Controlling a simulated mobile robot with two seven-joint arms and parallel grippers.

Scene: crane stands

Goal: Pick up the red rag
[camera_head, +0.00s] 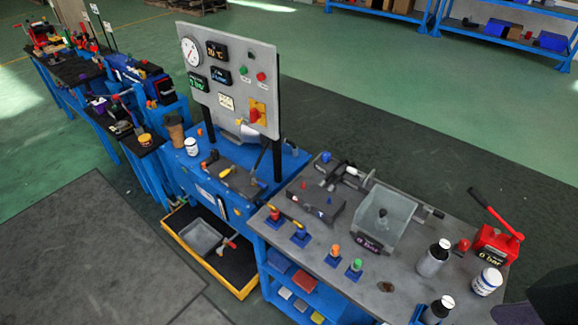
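A flat dark red piece, which looks like the folded red rag (304,281), lies on the blue shelf under the grey-topped workbench (405,285). It sits below the bench's front edge, to the right of a blue folded piece (280,262). It is small in the picture, so its cloth texture cannot be made out. Neither of my grippers shows in the head view. A dark shape at the bottom right corner is cut off, and I cannot tell what it is.
Small pale pieces (285,293) and a yellow piece (318,317) lie lower under the bench. Bottles, a red hand pump (497,245) and a clear box (382,222) stand on top. Floor at lower left is clear.

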